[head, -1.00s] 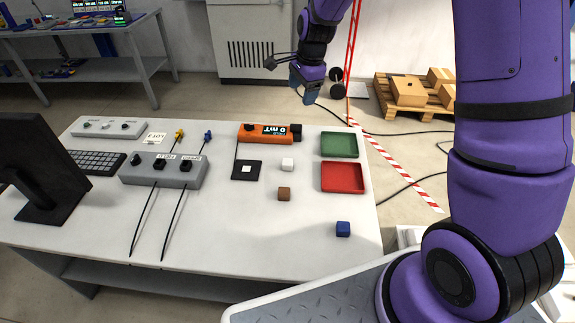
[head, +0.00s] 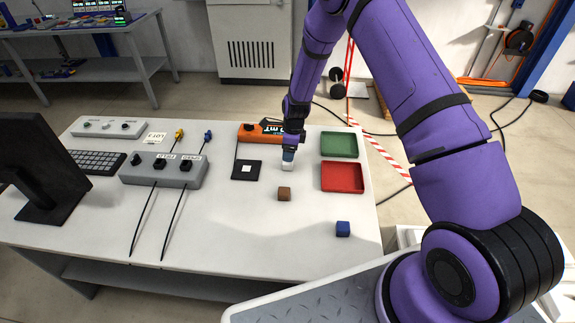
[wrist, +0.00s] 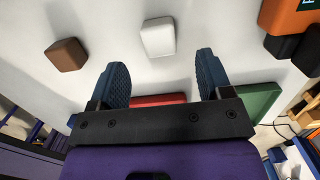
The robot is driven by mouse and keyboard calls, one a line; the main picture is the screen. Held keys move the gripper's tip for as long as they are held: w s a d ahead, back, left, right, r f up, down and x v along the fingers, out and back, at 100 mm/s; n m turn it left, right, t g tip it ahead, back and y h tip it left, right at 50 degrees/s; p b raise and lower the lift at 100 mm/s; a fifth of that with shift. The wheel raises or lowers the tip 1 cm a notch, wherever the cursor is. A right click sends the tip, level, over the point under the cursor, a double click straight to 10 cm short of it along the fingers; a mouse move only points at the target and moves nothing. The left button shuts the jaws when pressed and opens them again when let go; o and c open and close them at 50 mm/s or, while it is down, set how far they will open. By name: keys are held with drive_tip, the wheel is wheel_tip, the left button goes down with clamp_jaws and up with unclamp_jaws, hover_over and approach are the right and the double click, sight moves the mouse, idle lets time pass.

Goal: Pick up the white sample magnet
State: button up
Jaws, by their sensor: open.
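The white sample magnet (head: 287,166) is a small white block on the table, behind the brown block. It shows in the wrist view (wrist: 158,38), lying past the fingertips and roughly centred between them. My gripper (head: 289,155) points down just over the white block, and its dark blue fingers overlap the block's top edge in the head view. In the wrist view my gripper (wrist: 161,65) is open, with nothing between the fingers. Whether the fingers touch the block cannot be told.
A brown block (head: 284,194) and a blue block (head: 343,229) sit nearer the front. A green tray (head: 340,145) and red tray (head: 343,177) lie to the right. An orange meter (head: 252,133) stands behind, and a black pad (head: 237,174) with a white square is left.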

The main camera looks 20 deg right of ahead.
sight(288, 165)
drive_tip(key=shift+a+f, duration=0.15)
drive_tip(key=shift+f, duration=1.45)
drive_tip(key=shift+a+f, duration=0.15)
drive_tip(key=shift+f, duration=1.45)
drive_tip(key=shift+c, duration=0.4)
drive_tip(key=c, duration=1)
